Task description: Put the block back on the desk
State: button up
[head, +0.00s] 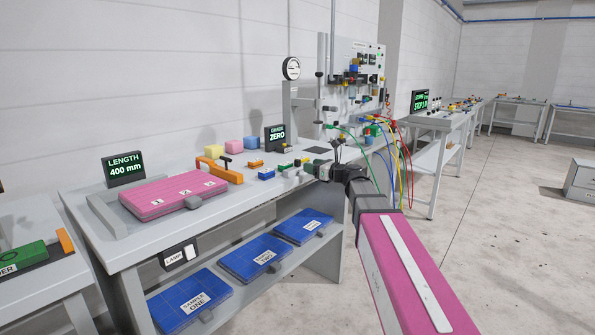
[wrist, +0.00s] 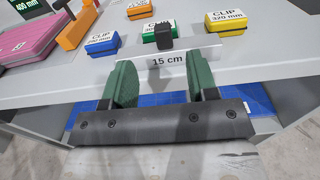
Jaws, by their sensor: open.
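A pale grey block (wrist: 196,57) with a "15 cm" label and a black knob (wrist: 164,37) on top is at the desk's front edge in the wrist view. My gripper (wrist: 160,82) is open. Its two green-padded fingers point at the block's front, one toward each end. I cannot tell whether the pads touch it, and nothing shows pinched between them. In the head view my gripper (head: 308,169) is over the front edge of the grey desk (head: 75,205). The block is too small to make out clearly there.
Behind the block lie a blue clip box (wrist: 102,43), a green one (wrist: 158,29) and a yellow one (wrist: 226,20). An orange handle (head: 222,171) and a pink case (head: 172,193) lie to the left. Coloured cables (head: 400,160) hang at the right.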

aim_at(300, 161)
jog(key=x, duration=0.8)
jog(key=shift+w, duration=0.3)
grip_shut()
